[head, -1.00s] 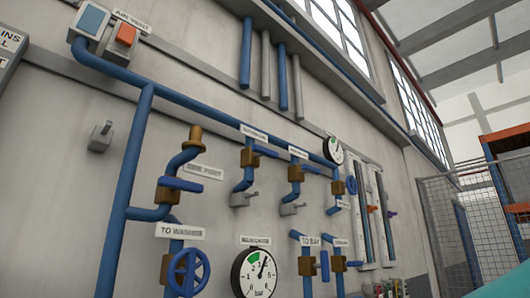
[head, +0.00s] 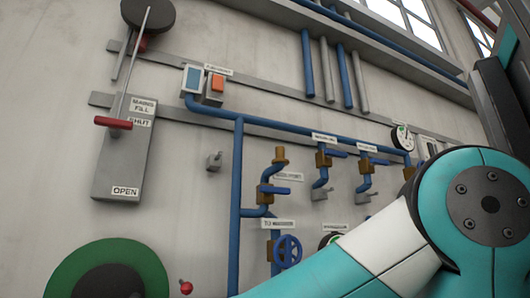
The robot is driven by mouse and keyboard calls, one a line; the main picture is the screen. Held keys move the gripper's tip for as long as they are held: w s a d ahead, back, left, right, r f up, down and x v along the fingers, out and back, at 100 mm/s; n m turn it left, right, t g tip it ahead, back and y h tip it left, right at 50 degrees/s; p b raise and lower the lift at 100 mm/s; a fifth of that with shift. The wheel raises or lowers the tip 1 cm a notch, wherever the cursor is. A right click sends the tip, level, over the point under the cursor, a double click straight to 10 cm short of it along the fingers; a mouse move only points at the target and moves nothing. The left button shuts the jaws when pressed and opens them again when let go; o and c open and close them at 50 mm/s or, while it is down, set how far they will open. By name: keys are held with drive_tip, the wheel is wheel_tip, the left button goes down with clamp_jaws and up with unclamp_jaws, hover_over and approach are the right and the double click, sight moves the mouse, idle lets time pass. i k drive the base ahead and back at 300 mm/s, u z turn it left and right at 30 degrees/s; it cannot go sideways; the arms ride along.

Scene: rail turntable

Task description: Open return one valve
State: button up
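No valve in the head view carries a label that I can read as return one. Two brass valves with blue levers hang under the blue pipe: a left one (head: 323,160) and a right one (head: 366,160). Small signs above them are too blurred to read. Both levers point right, across their short drop pipes. Another blue-lever valve (head: 266,193) sits lower left, below a brass cap, its lever also pointing right. A blue handwheel (head: 287,251) is below it. My gripper is out of view; only my teal and white arm shows at the lower right.
A grey panel (head: 124,165) marked SHUT and OPEN has a red-handled lever (head: 113,122) near SHUT. A green ring with a dark centre (head: 150,262) is at the lower left. My arm hides the lower right wall. A round gauge (head: 403,136) hangs at right.

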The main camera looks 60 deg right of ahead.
sight(330, 153)
drive_tip(key=u, duration=0.55)
drive_tip(key=k, duration=0.9)
drive_tip(key=z, duration=1.4)
drive_tip(key=i, duration=0.45)
